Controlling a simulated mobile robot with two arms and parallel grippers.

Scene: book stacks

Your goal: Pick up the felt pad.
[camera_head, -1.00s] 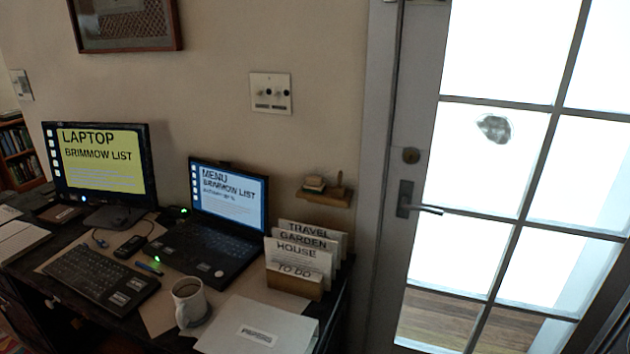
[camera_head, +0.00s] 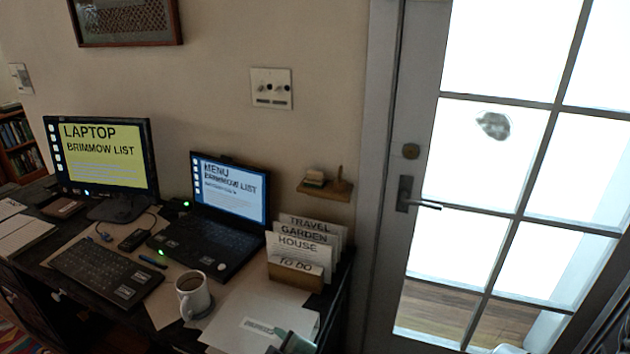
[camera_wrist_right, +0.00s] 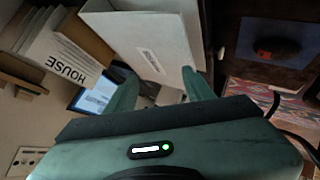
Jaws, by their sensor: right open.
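I cannot pick out the felt pad with certainty. A small layered block (camera_head: 314,178) lies on the little wooden wall shelf (camera_head: 325,190), but it is too small to identify. A white mug (camera_head: 192,296) of dark drink stands on the desk, with a dark patch at its base that I cannot make out. My right gripper (camera_head: 290,342) enters the head view at the bottom, by the near edge of a white binder. In the right wrist view my right gripper (camera_wrist_right: 160,88) has its green fingers apart, with the binder beyond them. My left gripper is not in view.
The desk holds a monitor (camera_head: 104,160), a laptop (camera_head: 220,225), a keyboard (camera_head: 105,268), a card holder (camera_head: 296,273) and the white binder (camera_head: 250,320). A glazed door (camera_head: 408,150) stands at the right. The card holder stands below the shelf.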

